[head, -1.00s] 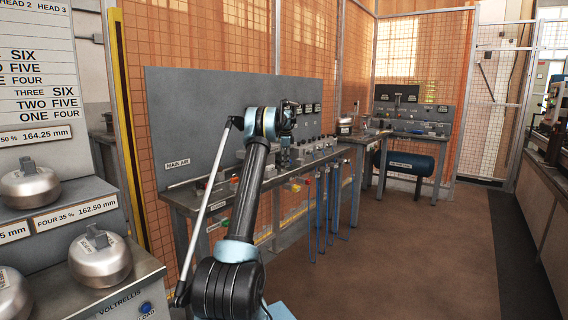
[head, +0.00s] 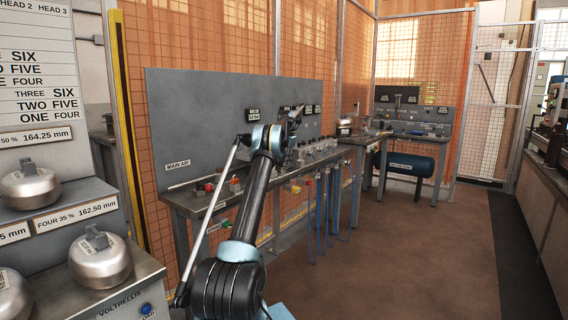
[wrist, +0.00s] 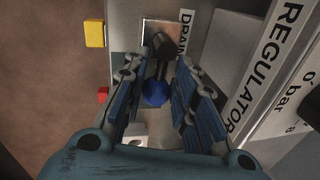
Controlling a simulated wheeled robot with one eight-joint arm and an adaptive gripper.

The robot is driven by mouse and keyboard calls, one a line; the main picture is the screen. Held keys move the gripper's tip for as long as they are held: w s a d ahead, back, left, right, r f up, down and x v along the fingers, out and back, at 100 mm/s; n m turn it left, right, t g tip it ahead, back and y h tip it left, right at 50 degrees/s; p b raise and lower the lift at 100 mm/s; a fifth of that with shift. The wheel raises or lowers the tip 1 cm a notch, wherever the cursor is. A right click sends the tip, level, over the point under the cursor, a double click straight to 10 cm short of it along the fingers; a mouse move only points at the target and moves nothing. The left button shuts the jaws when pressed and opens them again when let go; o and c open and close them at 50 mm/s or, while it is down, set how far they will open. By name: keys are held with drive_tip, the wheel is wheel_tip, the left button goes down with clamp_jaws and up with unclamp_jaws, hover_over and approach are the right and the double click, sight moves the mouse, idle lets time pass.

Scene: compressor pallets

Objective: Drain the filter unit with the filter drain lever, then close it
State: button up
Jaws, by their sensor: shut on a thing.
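In the wrist view, the filter drain lever has a dark stem and a round blue knob (wrist: 155,94). The stem rises from a small plate by a label reading "DRAIN", partly cut off. My gripper (wrist: 158,77) has one finger on each side of the lever and is shut on it at the knob end. In the head view, the end of my arm reaches over the bench, and the lever is too small or hidden to make out. The filter unit's body is only partly visible in the wrist view.
A "REGULATOR" label (wrist: 265,75) lies close right of my fingers. A yellow block (wrist: 94,33) and a red block (wrist: 103,95) stand to the left. The bench (head: 190,203) carries several fittings before a grey panel (head: 200,110). The brown floor (head: 410,260) at right is clear.

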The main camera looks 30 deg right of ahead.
drive_tip(key=shift+w+n, duration=0.1)
drive_tip(key=shift+n, duration=0.4)
drive_tip(key=o, duration=1.1)
drive_tip(key=shift+c, duration=0.2)
drive_tip(key=shift+a, duration=0.1)
